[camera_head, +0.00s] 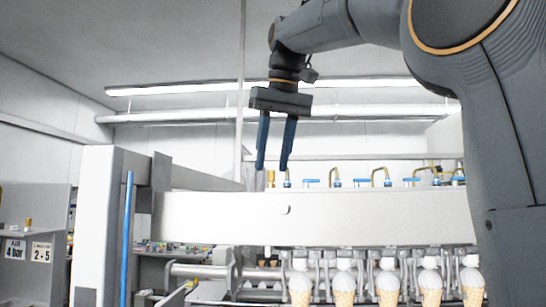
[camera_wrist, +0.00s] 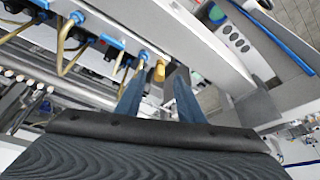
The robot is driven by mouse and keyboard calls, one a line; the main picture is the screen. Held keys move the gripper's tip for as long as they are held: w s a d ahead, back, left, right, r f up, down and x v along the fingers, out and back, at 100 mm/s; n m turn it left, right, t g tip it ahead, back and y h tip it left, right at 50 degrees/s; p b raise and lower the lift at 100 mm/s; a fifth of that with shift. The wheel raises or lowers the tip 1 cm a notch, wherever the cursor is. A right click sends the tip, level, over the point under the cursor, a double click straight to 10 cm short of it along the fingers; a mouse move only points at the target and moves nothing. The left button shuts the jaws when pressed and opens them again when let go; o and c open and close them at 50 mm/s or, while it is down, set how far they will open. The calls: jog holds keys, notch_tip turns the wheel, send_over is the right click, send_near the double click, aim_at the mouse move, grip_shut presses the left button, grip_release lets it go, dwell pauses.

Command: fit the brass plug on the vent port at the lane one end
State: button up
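My gripper (camera_head: 272,171) hangs fingers down over the left part of the white beam (camera_head: 220,213). Its two blue fingers are apart. A small brass cylinder (camera_head: 270,178), which looks like the brass plug, stands upright at the beam's top edge and shows between the fingertips. The wrist view also shows this brass piece (camera_wrist: 160,71) between the fingertips (camera_wrist: 160,76), with a gap on each side. Beside it is a blue fitting with a brass end (camera_wrist: 143,56), perhaps the vent port at the lane one end. What is under the brass piece is hard to make out.
Blue fittings with bent brass pipes (camera_head: 380,178) line the beam to the right. Several filled cones (camera_head: 343,286) hang in holders below it. A white post (camera_head: 100,225) with a blue rod (camera_head: 127,240) stands left. Above the beam is open space.

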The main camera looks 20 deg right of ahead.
jog(key=shift+d+r+p, duration=0.2)
jog(key=shift+r+p, duration=0.25)
jog(key=shift+r, duration=0.65)
jog(key=shift+a+r, duration=0.15)
jog(key=shift+r, duration=0.35)
